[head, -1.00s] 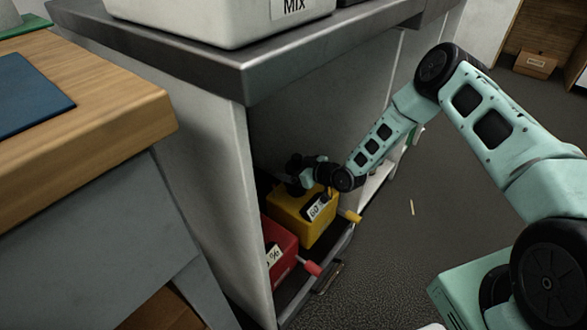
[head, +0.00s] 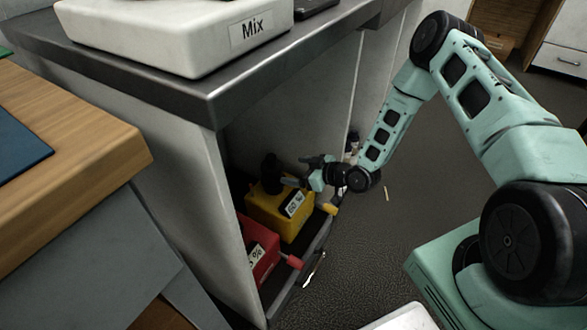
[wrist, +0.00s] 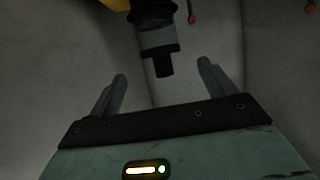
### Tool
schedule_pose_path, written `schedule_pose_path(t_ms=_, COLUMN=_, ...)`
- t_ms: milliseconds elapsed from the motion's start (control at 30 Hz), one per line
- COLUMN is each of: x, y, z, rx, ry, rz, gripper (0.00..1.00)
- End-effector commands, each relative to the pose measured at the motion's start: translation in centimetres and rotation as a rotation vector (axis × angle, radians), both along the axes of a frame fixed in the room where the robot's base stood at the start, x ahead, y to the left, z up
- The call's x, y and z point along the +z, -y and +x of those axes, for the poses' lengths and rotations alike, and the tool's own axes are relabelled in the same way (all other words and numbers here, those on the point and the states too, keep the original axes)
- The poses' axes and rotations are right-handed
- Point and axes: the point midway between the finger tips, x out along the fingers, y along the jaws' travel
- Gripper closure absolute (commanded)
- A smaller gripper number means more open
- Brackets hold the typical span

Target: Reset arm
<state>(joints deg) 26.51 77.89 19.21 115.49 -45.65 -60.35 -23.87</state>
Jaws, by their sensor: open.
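My gripper (head: 303,172) is in the mouth of the compartment under the steel bench, just right of the yellow container (head: 268,214) and its black cap (head: 269,170). My arm bends down to the compartment from the right.
A red container (head: 259,248) stands in front of the yellow one, beside the compartment's left wall. The steel bench top (head: 120,72) overhangs both and bears a white box marked Mix (head: 150,40). A wooden table (head: 75,150) is at left. Dark floor (head: 400,225) is open at right.

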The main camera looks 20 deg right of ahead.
Motion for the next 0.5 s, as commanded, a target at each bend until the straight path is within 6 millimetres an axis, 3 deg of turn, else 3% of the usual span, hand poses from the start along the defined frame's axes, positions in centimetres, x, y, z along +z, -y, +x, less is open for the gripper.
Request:
schedule_pose_path(t_ms=367, x=0.01, y=0.0, z=0.04, rx=0.0, ry=-0.001, rz=-0.001, gripper=0.17)
schedule_pose_path(t_ms=500, x=0.86, y=0.37, z=0.22, rx=0.007, ry=-0.036, rz=-0.04, gripper=0.17)
